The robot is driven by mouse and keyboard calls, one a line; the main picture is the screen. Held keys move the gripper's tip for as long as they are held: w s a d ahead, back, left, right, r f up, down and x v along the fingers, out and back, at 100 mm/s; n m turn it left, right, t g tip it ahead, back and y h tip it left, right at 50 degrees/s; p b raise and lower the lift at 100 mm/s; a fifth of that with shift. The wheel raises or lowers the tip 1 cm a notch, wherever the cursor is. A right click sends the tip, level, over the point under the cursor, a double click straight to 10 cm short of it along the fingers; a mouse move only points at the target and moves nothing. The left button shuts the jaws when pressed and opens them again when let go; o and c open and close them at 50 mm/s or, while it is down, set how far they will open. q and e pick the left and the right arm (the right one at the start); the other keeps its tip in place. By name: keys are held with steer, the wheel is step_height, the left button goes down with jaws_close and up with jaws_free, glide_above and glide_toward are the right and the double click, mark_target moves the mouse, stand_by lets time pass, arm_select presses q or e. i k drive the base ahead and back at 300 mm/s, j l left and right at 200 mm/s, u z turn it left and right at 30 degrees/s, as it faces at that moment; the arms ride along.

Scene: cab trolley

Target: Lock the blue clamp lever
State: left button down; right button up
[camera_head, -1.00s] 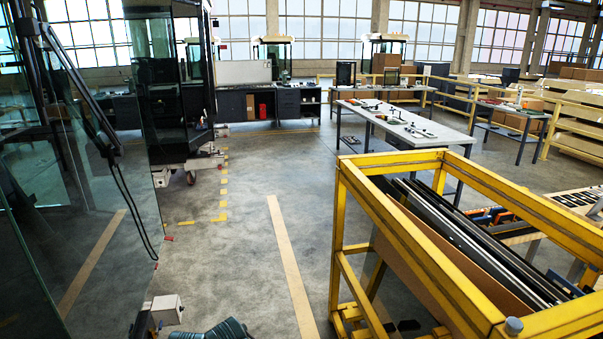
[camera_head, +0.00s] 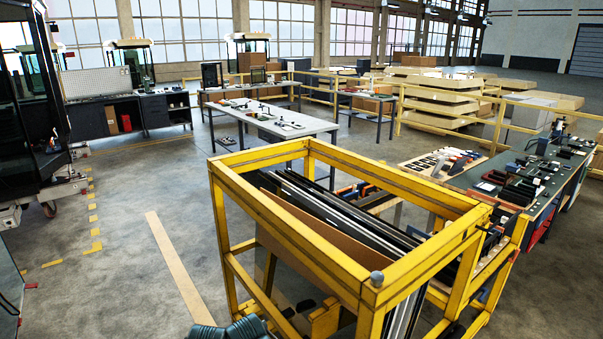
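I cannot make out a blue clamp lever in the head view. A cab (camera_head: 38,120) with dark glass stands at the left edge, on a pale wheeled trolley (camera_head: 62,187); it is cut off by the picture's edge. No lever can be told on the part of the trolley that shows. Neither of my grippers is in view.
A yellow frame rack (camera_head: 262,240) holding dark panels (camera_head: 300,205) stands close in front. A long workbench (camera_head: 480,180) with tools is at the right. A grey table (camera_head: 262,117) stands behind the rack. The floor (camera_head: 125,250) at the left is open.

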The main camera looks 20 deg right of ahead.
mark_target(484, 290)
steer(key=l+z, duration=0.1)
steer(key=z, duration=0.8)
steer(key=l+z, duration=0.15)
steer(key=z, duration=0.8)
steer(key=i+l+z, duration=0.1)
steer(key=i+l, duration=0.2)
steer(key=i, duration=0.25)
steer(key=i+l, duration=0.25)
steer(key=i, duration=0.3)
steer(key=i+l+z, duration=0.15)
steer(key=i, duration=0.4)
steer(key=i+l+z, duration=0.1)
steer(key=i+l, duration=0.15)
steer(key=i, duration=0.3)
